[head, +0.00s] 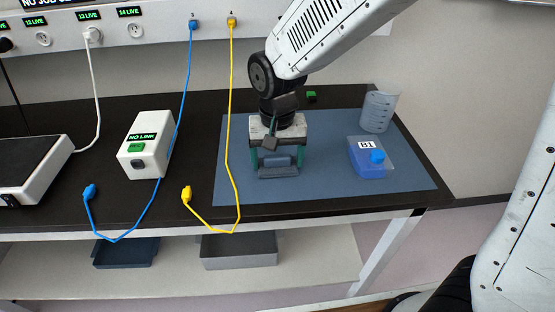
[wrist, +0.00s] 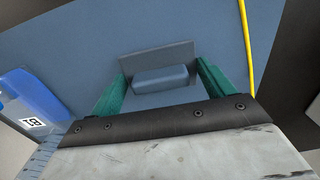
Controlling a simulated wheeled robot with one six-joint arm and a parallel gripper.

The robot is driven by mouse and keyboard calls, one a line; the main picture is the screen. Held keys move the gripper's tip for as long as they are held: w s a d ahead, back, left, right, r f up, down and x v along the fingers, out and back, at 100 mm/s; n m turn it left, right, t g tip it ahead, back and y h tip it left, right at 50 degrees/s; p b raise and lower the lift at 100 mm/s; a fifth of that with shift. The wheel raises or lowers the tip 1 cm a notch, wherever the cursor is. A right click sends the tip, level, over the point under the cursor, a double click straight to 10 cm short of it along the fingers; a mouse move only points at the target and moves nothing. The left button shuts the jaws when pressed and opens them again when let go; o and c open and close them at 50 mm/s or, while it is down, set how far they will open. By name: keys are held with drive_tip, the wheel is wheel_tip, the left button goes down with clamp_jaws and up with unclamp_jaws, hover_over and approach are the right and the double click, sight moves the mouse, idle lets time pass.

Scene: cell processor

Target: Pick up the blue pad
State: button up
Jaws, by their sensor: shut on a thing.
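The blue pad (head: 278,172) is a small slate-blue block with a flat, plate-like part. In the wrist view the pad (wrist: 160,78) sits between the fingertips (wrist: 160,82). I cannot tell whether its underside touches the mat.
A yellow cable (head: 228,140) hangs close to my gripper's left. A white NO LINK box (head: 145,147) stands further left. The mat's front right is clear.

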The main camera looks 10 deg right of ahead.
sight(278, 168)
drive_tip(key=shift+r, duration=0.35)
drive_tip(key=r, duration=0.1)
drive_tip(key=s+r, duration=0.1)
drive_tip(key=shift+r, duration=0.35)
drive_tip(key=s+d+r, duration=0.1)
drive_tip(key=s+d, duration=0.1)
drive_tip(key=s, duration=1.2)
drive_tip(key=shift+s+d, duration=0.3)
drive_tip(key=shift+s, duration=0.1)
drive_tip(key=shift+o, duration=0.4)
drive_tip(key=shift+r, duration=0.1)
